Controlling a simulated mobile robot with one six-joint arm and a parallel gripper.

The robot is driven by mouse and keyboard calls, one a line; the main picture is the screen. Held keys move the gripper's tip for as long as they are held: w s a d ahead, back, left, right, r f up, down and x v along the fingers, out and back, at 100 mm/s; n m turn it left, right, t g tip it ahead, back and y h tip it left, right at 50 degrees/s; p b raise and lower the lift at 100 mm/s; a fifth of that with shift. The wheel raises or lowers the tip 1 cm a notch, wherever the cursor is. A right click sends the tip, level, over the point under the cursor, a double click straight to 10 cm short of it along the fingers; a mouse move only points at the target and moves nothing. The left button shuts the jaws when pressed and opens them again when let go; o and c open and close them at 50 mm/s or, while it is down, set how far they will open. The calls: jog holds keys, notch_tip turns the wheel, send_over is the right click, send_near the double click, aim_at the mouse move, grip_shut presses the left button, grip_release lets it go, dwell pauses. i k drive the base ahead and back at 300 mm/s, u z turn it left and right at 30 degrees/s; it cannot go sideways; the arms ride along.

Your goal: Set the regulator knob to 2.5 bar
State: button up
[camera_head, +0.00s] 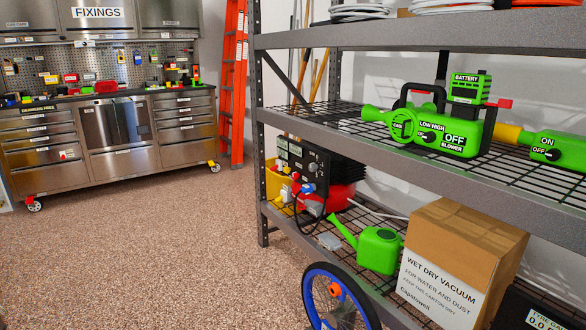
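A black panel (293,163) with small dials and a knob stands on the lower shelf, in front of a red rounded body (345,184) that looks like a compressor. Small red, blue and white fittings (307,189) sit at the panel's lower edge. The markings there are too small to read, so I cannot tell which part is the regulator knob or its setting. A black box (532,312) at the bottom right bears a display and a partly readable "TYRE" label; it is cut off by the frame. My gripper is not in view.
A grey steel rack (400,142) fills the right side. Its middle shelf holds a green blower (448,132). Below are a green watering can (379,249), a vacuum carton (455,265) and a blue-rimmed wheel (311,300). The steel toolchest (125,165) stands back left. The speckled floor (140,250) is clear.

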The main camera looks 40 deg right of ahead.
aim_at(313, 167)
jog(key=u, duration=0.4)
jog(key=i, duration=1.6)
jog(key=z, duration=0.1)
